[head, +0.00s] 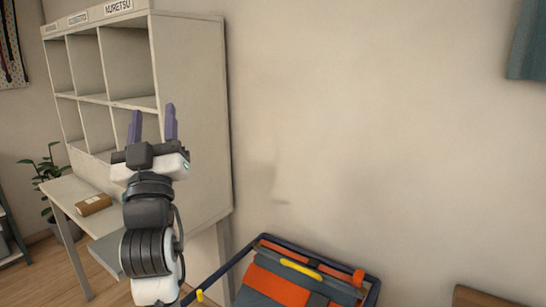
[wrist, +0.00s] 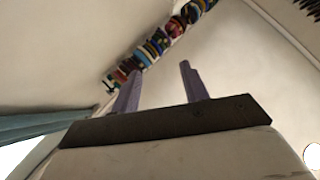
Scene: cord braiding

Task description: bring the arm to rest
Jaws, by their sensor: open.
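My arm stands raised in the head view, with my gripper (head: 152,123) at its top pointing upward. Its two purple fingers are apart, with nothing between them. The gripper is in front of the pale shelf unit, seen against its lower compartments. In the wrist view my gripper (wrist: 157,85) also shows both fingers spread and empty, against a pale wall or ceiling.
A shelf unit (head: 191,110) with empty compartments stands behind my arm, above a desk (head: 67,190) with a brown item (head: 93,205). A dark-framed cart (head: 262,240) holds orange and grey cloth. A colourful row (wrist: 155,45) hangs high up.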

